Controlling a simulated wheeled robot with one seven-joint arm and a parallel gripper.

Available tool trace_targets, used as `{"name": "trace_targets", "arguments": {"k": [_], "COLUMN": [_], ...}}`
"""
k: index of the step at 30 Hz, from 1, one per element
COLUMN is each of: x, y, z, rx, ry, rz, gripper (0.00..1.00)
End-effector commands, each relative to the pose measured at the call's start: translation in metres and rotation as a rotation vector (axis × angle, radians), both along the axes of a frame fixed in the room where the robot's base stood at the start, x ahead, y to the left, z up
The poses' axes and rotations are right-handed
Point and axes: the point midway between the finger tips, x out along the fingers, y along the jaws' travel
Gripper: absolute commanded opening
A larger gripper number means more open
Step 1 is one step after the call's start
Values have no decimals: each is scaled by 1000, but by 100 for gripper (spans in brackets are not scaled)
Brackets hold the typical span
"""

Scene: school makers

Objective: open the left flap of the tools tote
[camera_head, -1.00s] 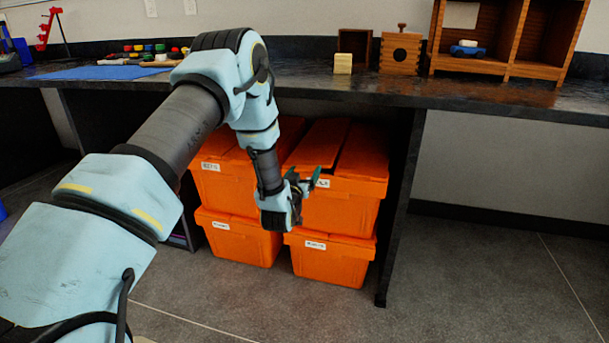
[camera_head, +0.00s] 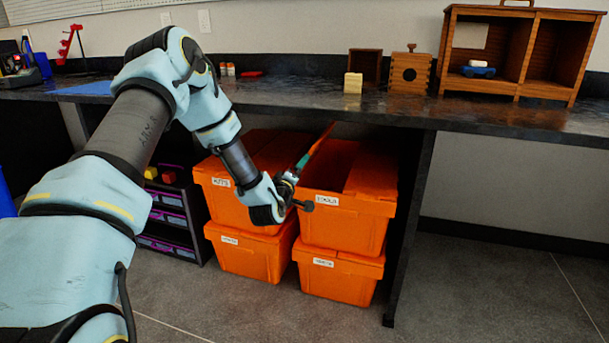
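The tools tote (camera_head: 345,220) is the upper right orange tote under the bench, with a white label on its front. Its left flap (camera_head: 318,143) is raised and shows as a thin, steep orange edge. Its right flap (camera_head: 372,176) lies flat. My gripper (camera_head: 300,172) is at the tote's front left corner, with a teal finger up against or just beside the raised flap. I cannot tell whether the fingers are apart or hold the flap's edge. The tote's inside is mostly hidden.
Another orange tote (camera_head: 235,200) stands close on the left, with two more totes below. The black bench top (camera_head: 400,105) overhangs them, and a dark bench leg (camera_head: 410,230) stands at right. A drawer unit (camera_head: 170,215) is at left. The floor in front is clear.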

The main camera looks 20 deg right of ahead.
Motion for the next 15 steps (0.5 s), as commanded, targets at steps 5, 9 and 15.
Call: {"name": "trace_targets", "arguments": {"k": [5,9,15], "x": [8,13,17], "y": [10,14,19], "z": [4,6,7], "rx": [-102,-165,-224], "ry": [98,155,212], "rz": [2,0,0], "gripper": [0,0,0]}}
